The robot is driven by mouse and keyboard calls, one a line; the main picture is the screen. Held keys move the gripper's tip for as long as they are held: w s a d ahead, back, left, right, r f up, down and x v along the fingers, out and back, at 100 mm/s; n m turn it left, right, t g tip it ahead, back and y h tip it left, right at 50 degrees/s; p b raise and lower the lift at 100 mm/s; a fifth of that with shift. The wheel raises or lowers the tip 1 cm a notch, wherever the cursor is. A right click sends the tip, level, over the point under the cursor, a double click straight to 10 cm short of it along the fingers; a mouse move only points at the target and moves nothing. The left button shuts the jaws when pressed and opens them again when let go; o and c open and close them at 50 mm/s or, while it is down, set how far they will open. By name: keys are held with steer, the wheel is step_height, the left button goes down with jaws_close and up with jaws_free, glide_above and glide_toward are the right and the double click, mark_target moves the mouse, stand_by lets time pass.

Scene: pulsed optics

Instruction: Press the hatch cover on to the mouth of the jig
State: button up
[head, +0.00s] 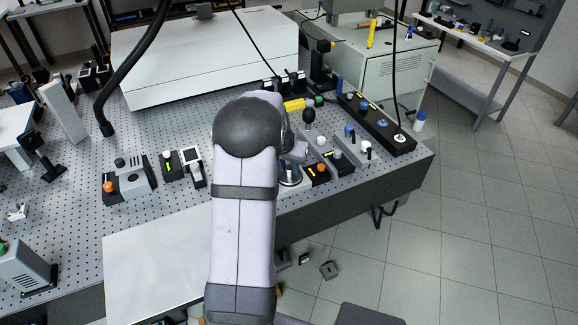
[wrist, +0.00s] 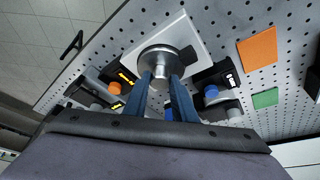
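The hatch cover (wrist: 158,58) looks like a round silver metal disc with a small knob. In the wrist view the two blue fingers of my gripper (wrist: 161,78) stand on either side of the knob and appear closed on it. Below the disc is a pale square plate (wrist: 192,38), which I take to be the jig; the disc hides its mouth. I cannot tell whether the disc touches the plate or hovers over it. In the head view the silver disc (head: 289,180) shows just right of my arm, which hides most of the gripper.
Black modules with orange and blue knobs (wrist: 208,75) stand close on both sides of the plate. In the head view, devices with knobs (head: 365,148) line the right of the perforated bench (head: 150,125). An orange square (wrist: 257,47) and a green one (wrist: 265,98) lie on the bench.

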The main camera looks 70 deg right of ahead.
steer(key=o, duration=0.4)
steer(key=shift+o, duration=0.2)
steer(key=d+p+v, duration=0.1)
steer(key=v, duration=1)
steer(key=shift+d+r, duration=0.25)
steer(key=shift+r, duration=0.1)
stand_by(0.4)
